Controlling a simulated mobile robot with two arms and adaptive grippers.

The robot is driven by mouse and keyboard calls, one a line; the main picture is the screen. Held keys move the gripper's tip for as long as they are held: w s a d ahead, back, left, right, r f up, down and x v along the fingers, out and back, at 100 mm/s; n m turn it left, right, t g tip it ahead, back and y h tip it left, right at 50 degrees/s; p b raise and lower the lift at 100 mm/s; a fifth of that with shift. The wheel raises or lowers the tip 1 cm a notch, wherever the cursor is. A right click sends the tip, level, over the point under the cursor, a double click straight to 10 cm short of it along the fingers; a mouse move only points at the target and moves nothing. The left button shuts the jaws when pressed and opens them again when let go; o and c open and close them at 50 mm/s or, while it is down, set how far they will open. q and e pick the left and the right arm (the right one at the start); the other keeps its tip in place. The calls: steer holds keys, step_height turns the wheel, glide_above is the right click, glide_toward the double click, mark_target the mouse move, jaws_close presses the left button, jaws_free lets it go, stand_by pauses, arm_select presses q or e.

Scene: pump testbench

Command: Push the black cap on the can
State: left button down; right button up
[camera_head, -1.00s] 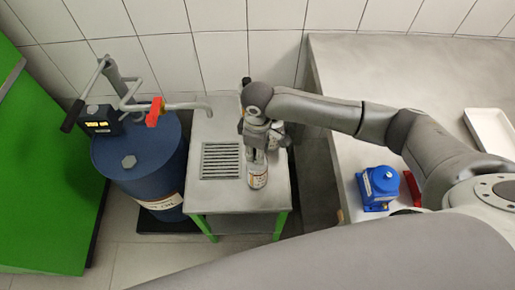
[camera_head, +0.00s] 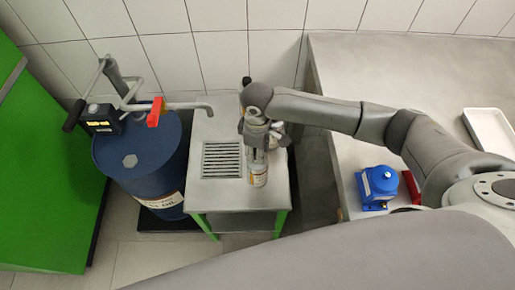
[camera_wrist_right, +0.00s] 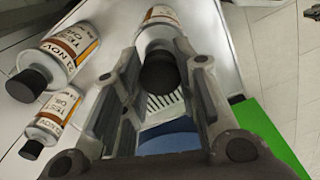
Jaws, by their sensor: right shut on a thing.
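A white oil can (camera_head: 258,177) with an orange-brown label is under my right gripper (camera_head: 257,143), over the right part of the small table; whether it touches the tabletop is hard to tell. In the right wrist view this can (camera_wrist_right: 160,32) lies between the fingertips of my right gripper (camera_wrist_right: 158,55), which is shut on it. The black cap (camera_wrist_right: 160,72) shows at the can's end, between the fingers. Whether it is fully seated cannot be told. My left gripper is out of view.
Two more capped cans, one large (camera_wrist_right: 68,52) and one smaller (camera_wrist_right: 52,122), are beside the gripper. The small table (camera_head: 235,200) has a drain grate (camera_head: 222,160). A blue drum (camera_head: 150,160) with a pump spout (camera_head: 190,106) stands left; a blue device (camera_head: 378,185) is right.

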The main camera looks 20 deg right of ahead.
steer(key=shift+f+p, duration=0.3)
steer(key=shift+p, duration=0.7)
stand_by(1.4)
steer(key=shift+f+p, duration=0.5)
steer(key=shift+p, duration=0.1)
stand_by(1.5)
steer(key=o, duration=0.8)
steer(key=shift+o, duration=0.3)
steer(key=o, duration=0.8)
steer(key=shift+r+p, duration=1.4)
steer(key=shift+p, duration=0.15)
